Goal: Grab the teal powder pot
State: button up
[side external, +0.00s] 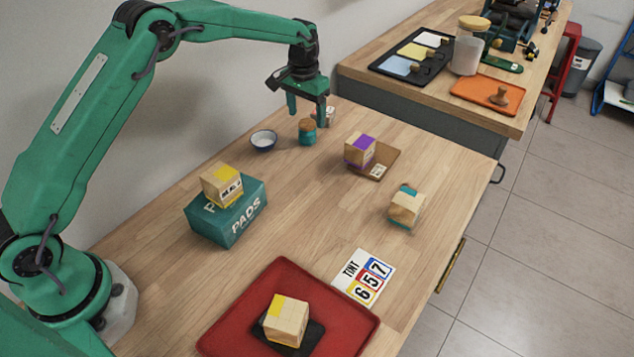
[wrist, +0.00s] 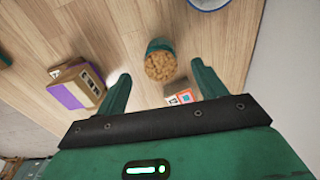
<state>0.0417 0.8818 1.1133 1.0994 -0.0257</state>
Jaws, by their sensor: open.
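The teal powder pot (side external: 307,133) stands upright on the wooden table, near its back edge, with a brown cork-like top. In the wrist view the same pot (wrist: 160,62) shows from above, its speckled brown top facing me and a teal rim at its far side. My gripper (side external: 308,117) is open and points down, just above the pot in the side view. In the wrist view its two fingers (wrist: 160,88) stand apart, with the pot between and a little beyond their tips. Nothing is held, and the fingers appear clear of the pot.
A small white-and-blue bowl (side external: 263,139) sits left of the pot. A small numbered block (wrist: 181,97) stands close by the right finger. A purple-marked block (side external: 360,150) is to the right. A teal pads box (side external: 228,212) and red tray (side external: 238,322) are nearer.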

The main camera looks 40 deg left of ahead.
aim_at(307, 123)
jog(key=shift+w+f, duration=0.15)
jog(key=shift+f, duration=2.35)
jog(key=c, duration=1.1)
